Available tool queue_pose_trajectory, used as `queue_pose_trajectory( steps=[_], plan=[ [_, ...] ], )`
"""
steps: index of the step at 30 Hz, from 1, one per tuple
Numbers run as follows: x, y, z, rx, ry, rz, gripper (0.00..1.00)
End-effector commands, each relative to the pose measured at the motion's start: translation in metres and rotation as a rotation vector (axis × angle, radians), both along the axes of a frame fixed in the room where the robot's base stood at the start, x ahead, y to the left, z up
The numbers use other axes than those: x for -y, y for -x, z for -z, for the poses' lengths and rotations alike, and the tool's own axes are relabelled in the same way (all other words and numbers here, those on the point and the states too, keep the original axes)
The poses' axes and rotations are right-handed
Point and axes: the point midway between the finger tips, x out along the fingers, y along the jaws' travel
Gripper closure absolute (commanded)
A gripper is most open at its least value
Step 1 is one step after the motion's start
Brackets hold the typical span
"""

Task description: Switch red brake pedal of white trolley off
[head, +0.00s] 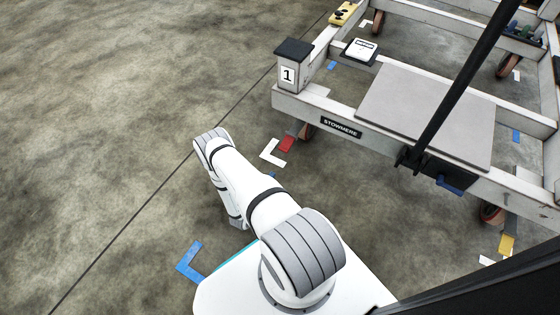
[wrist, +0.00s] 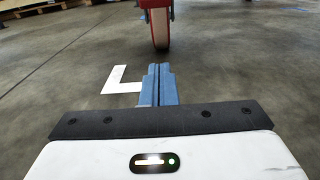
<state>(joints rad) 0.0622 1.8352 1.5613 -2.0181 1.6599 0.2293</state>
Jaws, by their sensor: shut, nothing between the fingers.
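The white trolley (head: 430,137), with a STOWMERE plate, stands at the right of the head view. Its red brake pedal (head: 287,144) sticks out low under the near left corner, beside a caster wheel (head: 305,131). Whether the pedal is up or down I cannot tell. In the wrist view a caster wheel (wrist: 160,28) stands ahead, with red parts at the top edge; I cannot tell whether the pedal is among them. My gripper (wrist: 159,70) has blue fingers, shut and empty, pointing toward that wheel and apart from it. In the head view my arm mostly hides it.
A yellow pedal (head: 507,243) sits at the trolley's near right corner. A black bar (head: 460,90) rises from the trolley's front. A white floor mark (head: 271,153) lies near the red pedal, a blue one (head: 189,262) farther left. The floor at left is clear.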

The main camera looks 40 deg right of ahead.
Motion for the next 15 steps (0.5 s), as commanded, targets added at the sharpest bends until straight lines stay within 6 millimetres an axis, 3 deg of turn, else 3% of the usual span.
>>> queue_pose_trajectory(
  steps=[10,15],
  plan=[
    [0.002,-0.001,0.0,0.001,0.0,0.002,1.0],
    [0.02,-0.008,0.002,0.001,0.001,0.005,1.0]
  ],
)
